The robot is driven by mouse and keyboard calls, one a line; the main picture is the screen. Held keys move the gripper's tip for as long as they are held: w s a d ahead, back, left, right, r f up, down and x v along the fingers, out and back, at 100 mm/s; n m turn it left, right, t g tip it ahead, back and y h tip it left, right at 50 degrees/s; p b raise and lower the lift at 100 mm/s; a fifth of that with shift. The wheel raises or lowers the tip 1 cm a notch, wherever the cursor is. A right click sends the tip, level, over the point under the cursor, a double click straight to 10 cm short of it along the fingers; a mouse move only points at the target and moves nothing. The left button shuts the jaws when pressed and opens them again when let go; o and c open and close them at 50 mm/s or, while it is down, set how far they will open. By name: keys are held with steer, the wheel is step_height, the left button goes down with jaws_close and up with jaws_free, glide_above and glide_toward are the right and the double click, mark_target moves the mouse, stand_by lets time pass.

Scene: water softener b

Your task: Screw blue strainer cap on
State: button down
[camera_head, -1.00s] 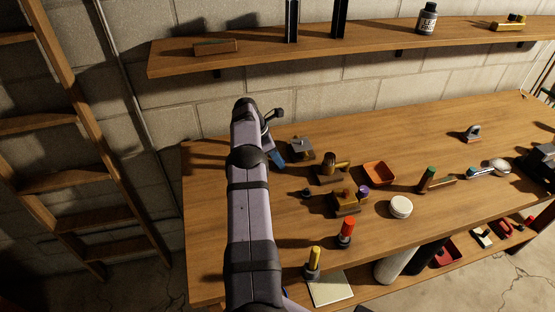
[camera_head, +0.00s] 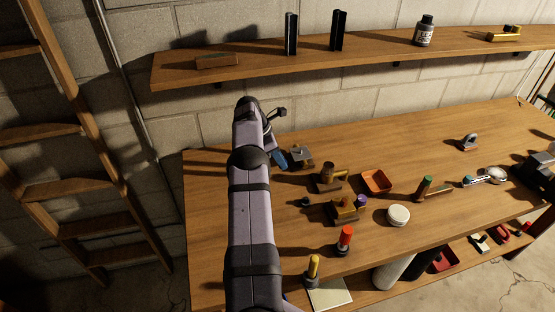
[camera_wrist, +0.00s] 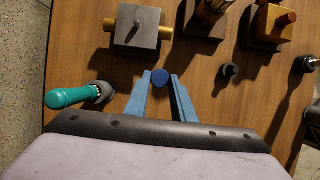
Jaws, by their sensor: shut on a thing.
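The blue strainer cap (camera_wrist: 160,79) shows as a round dark-blue disc between the fingertips of my gripper (camera_wrist: 161,82) in the wrist view. The two blue fingers are shut on it from either side. Its height above the table is hard to tell. A grey block (camera_wrist: 137,28) with brass stubs on its sides and a dark slanted bar lies just beyond the cap, apart from it. In the head view the block (camera_head: 301,153) sits right of my gripper (camera_head: 283,160); the cap is hidden there. I cannot tell which part takes the cap.
A teal-handled tool (camera_wrist: 75,97) lies left of my fingers. Brass fittings (camera_head: 345,209), an orange tray (camera_head: 376,182), a white round lid (camera_head: 398,216), and red- (camera_head: 345,240) and yellow-topped (camera_head: 313,268) pieces stand to the right. The wall shelf (camera_head: 270,68) runs above the table.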

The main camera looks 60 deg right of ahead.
steer(key=s+d+r+m+p, duration=0.2)
steer(key=s+d+r+p, duration=0.15)
steer(key=s+r, duration=0.4)
steer(key=n+t+h, duration=0.1)
steer(key=n+t, duration=0.4)
steer(key=n, duration=0.9)
glide_above(301, 150)
steer(key=a, duration=0.1)
steer(key=shift+s+r+p, duration=0.1)
steer(key=shift+p, duration=0.35)
steer(key=shift+f+b, duration=1.25)
steer(key=shift+f, duration=1)
steer(key=shift+f+b, duration=0.9)
steer(key=shift+f, duration=0.4)
